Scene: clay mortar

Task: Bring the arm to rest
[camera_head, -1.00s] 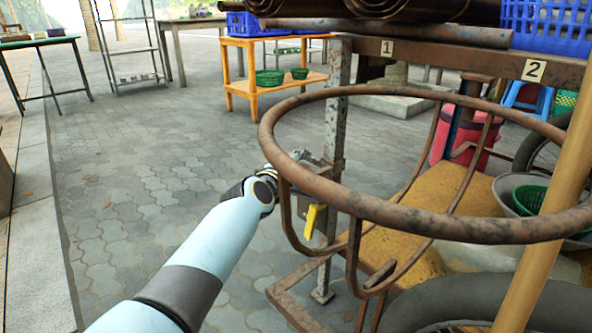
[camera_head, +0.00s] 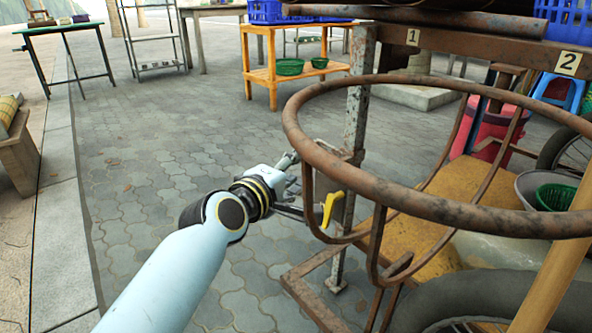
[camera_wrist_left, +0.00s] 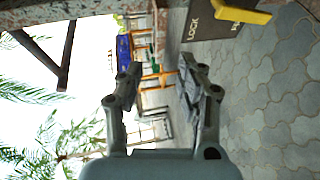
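My left gripper (camera_head: 306,186) is open and empty, left of the rusty metal post in the head view. One finger points up and the other reaches out towards a yellow lever (camera_head: 331,207); whether they touch is unclear there. The wrist view shows both fingers of the left gripper (camera_wrist_left: 163,64) spread, with nothing between them. There the yellow lever (camera_wrist_left: 240,13) lies outside the fingers at the top right, beside a dark plate marked LOCK (camera_wrist_left: 212,20). My left arm comes in from the bottom left. My right gripper is not in view.
A large rusty ring (camera_head: 420,205) on a frame stands close to the right of the gripper. A rusty post (camera_head: 355,120) carries a beam with labels 1 and 2. An orange table (camera_head: 290,73) stands behind. Paved floor (camera_head: 130,150) to the left is clear.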

